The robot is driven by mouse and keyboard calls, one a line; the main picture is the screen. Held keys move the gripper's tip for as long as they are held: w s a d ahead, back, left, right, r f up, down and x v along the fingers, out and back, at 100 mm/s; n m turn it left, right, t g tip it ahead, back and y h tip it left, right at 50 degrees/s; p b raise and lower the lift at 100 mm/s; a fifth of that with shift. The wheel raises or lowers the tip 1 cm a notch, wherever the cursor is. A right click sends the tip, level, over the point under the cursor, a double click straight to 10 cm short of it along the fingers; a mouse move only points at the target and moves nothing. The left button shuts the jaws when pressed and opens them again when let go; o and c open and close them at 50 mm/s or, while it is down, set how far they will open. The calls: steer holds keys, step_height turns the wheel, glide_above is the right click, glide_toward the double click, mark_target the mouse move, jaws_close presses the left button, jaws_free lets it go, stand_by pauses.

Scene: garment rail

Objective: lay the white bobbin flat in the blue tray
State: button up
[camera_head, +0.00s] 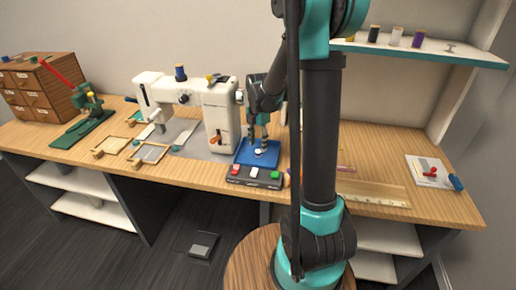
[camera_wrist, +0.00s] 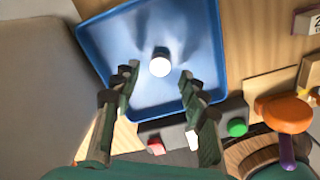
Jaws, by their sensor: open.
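The blue tray (camera_head: 243,159) lies on the bench right of the sewing machine; in the wrist view its floor and raised rim (camera_wrist: 215,45) fill the upper middle. A small white round piece, the white bobbin (camera_wrist: 160,67), is inside the tray near its middle, showing a bright round face upward. It also shows as a white spot in the head view (camera_head: 258,152). My gripper (camera_wrist: 158,84) points down over the tray with its fingers apart, one on each side of the bobbin and nearer the camera. Neither finger appears to touch it. The bobbin's underside is hidden.
A dark button box (camera_head: 254,176) with red, white and green buttons sits at the tray's front edge. The white sewing machine (camera_head: 218,115) stands close on the left. An orange-topped item (camera_wrist: 288,113) is at the right in the wrist view. A ruler (camera_head: 375,193) lies farther right.

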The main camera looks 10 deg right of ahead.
mark_target(258, 151)
step_height(258, 151, up, 9)
steer(key=shift+r, duration=0.15)
stand_by(0.4)
